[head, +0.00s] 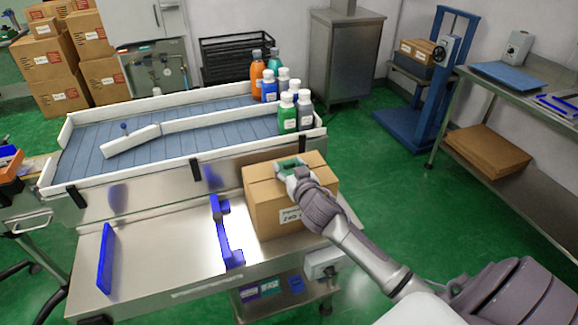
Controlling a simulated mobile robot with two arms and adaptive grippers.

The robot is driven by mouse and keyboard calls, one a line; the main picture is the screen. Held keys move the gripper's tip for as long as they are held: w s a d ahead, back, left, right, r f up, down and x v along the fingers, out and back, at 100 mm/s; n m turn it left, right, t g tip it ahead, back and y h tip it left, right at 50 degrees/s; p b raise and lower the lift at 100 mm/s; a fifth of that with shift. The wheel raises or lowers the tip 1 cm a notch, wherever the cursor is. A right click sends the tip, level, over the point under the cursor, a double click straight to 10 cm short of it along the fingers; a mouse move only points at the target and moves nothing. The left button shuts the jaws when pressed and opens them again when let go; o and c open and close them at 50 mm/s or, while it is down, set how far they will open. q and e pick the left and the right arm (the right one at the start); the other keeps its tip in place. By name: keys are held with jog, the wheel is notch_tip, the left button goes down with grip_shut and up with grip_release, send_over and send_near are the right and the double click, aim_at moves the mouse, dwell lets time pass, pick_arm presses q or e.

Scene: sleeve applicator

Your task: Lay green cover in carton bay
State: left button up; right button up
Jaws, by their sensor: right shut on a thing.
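My right gripper (290,166) reaches in from the lower right and is over the top of a brown carton (262,205). It is shut on a small green piece, which I take to be the green cover (288,161); the fingers hide much of it. I cannot tell whether the cover touches the carton top. The carton stands upright at the right end of the steel bench (165,255), with a white label on its front. A blue upright plate (105,258) and a blue bracket (226,236) stand on the bench to its left. My left gripper is not in view.
Behind the bench, a conveyor (95,150) with white rails carries several coloured bottles (288,112) at its right end. The bench between the blue plate and bracket is bare. Stacked cartons (52,60) stand back left; a steel table (500,90) stands right.

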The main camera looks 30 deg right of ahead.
jog(key=shift+f, duration=0.15)
jog(key=o, duration=1.1)
jog(key=shift+o, duration=0.2)
